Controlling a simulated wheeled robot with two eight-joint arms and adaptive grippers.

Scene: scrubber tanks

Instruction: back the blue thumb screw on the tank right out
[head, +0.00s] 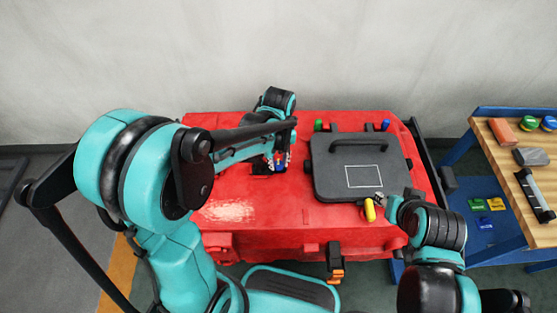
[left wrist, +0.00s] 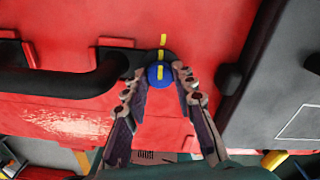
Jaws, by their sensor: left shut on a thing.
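The blue thumb screw (left wrist: 159,76) sits on a dark round base on top of the red tank (left wrist: 220,30). A yellow stripe on its head lines up with a yellow mark on the tank beyond it. My left gripper (left wrist: 160,84) is shut on the screw, with one fingertip on each side of the head. In the head view the left gripper (head: 279,161) reaches down over the tank, and a bit of the blue screw (head: 280,168) shows between the fingers. My right gripper (head: 378,201) is near a yellow handle at the lid's front right corner; its jaws are too small to read.
A dark lid (head: 340,180) with a bar handle lies right of the screw. A green cap (head: 318,126) and another blue cap (head: 385,126) stand behind it. A black pipe handle (left wrist: 70,82) runs close left of the screw. A workbench (head: 500,150) stands at the right.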

